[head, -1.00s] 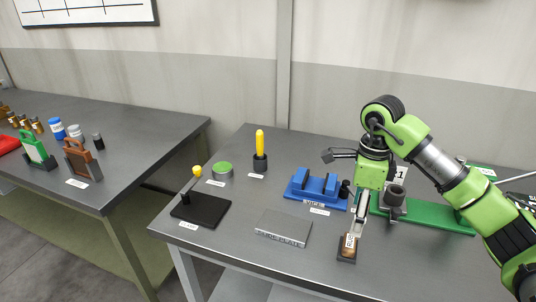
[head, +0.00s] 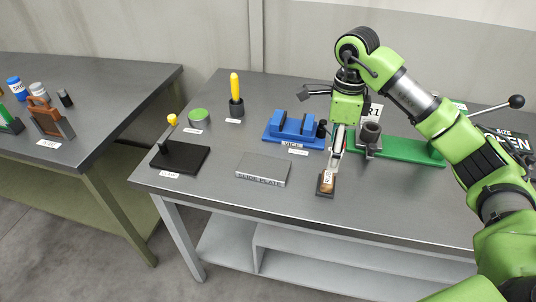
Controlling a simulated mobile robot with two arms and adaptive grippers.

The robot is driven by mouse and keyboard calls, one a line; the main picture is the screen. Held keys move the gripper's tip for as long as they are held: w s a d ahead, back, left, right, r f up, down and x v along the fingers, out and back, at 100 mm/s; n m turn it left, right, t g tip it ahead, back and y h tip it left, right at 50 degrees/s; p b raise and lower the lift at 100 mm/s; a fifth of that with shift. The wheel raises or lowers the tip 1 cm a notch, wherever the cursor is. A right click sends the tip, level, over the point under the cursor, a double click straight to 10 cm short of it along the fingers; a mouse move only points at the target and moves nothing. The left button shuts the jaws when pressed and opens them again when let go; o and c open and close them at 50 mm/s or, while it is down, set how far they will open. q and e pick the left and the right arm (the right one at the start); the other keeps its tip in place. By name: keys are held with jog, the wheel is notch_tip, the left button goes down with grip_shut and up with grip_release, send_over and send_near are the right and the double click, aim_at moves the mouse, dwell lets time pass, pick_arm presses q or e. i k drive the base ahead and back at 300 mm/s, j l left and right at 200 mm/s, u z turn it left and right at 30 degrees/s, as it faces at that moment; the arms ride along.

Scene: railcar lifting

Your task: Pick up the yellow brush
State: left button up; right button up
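A yellow handle (head: 235,85), which looks like the yellow brush, stands upright in a small dark holder (head: 237,107) at the back of the grey bench. Any bristles are hidden inside the holder. My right gripper (head: 322,130) is over the bench, to the right of and apart from the brush. Its fingers are spread wide, one toward the left and one downward, with nothing visibly held between them. The lower finger reaches down toward a small dark block with a brown, labelled piece (head: 327,183); I cannot tell whether they touch. My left gripper is not in view.
A blue vice (head: 291,130) lies between the brush and my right gripper. A green fixture (head: 410,150) is behind my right arm. A green-topped tin (head: 199,115), a black stand with a yellow knob (head: 180,157) and a guide plate (head: 263,170) are nearby. Bare bench lies before the brush.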

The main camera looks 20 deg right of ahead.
aim_at(233, 79)
jog(key=i+j, duration=0.3)
jog(key=i, duration=0.2)
jog(key=i+j+z, duration=0.15)
jog(key=i, duration=0.3)
jog(key=i+j, duration=0.45)
